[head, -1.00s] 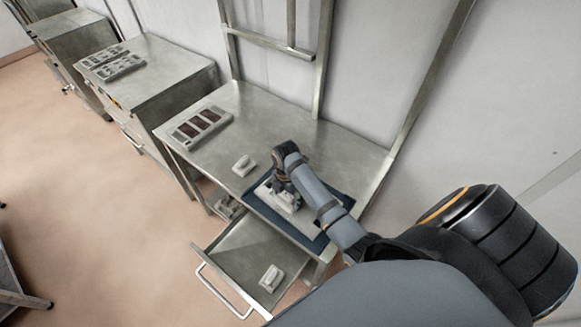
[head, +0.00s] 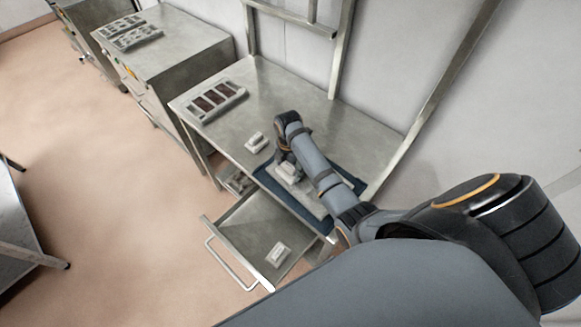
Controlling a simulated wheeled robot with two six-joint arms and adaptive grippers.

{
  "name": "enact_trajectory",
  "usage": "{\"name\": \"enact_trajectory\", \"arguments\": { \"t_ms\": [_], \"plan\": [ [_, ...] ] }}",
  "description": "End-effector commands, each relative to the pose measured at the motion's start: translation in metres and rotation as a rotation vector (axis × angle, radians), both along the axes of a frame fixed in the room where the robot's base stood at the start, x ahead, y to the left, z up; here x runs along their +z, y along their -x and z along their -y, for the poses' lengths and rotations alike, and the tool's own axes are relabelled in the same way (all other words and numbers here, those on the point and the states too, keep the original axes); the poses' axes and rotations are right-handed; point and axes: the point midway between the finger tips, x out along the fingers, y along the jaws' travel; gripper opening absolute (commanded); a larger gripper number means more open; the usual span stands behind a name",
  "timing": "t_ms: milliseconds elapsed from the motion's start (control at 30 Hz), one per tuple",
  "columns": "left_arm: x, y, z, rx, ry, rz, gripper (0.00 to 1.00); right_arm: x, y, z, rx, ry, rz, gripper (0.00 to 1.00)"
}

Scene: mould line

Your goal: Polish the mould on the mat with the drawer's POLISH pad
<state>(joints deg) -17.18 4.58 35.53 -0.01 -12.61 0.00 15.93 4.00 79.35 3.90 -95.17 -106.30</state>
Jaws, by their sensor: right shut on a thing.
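My right gripper (head: 284,160) points down over the mat on the table, shut on a small pale block-like pad (head: 288,172). The pad is at the left end of the pale grey mould (head: 312,203) and appears to be on its top; contact is hard to tell. The mould lies on the dark blue mat (head: 346,178), partly hidden by my right forearm. The pulled-out drawer (head: 240,232) below the table holds another pale pad (head: 278,252). No lettering on the pads is readable. My left gripper is not in view.
Another pale block (head: 256,142) stands on the table (head: 270,98) left of the mat. A tray (head: 208,103) with dark red compartments lies at the table's far left. The open drawer juts out over the floor. A wall and frame posts stand behind.

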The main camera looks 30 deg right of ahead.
Motion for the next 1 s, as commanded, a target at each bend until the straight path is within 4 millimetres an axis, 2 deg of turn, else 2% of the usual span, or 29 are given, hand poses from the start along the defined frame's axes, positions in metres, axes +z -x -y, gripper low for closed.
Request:
{"name": "enact_trajectory", "arguments": {
  "t_ms": [300, 633, 1000],
  "plan": [
    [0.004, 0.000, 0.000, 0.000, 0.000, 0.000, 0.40, -0.001, 0.024, 0.007, -0.001, 0.002, -0.004, 0.51],
    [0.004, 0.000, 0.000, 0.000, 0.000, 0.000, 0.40, -0.001, 0.032, 0.009, -0.001, 0.001, -0.004, 0.51],
    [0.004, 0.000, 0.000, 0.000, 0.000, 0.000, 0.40, 0.000, 0.057, 0.016, 0.000, 0.000, -0.004, 0.51]
  ]
}}
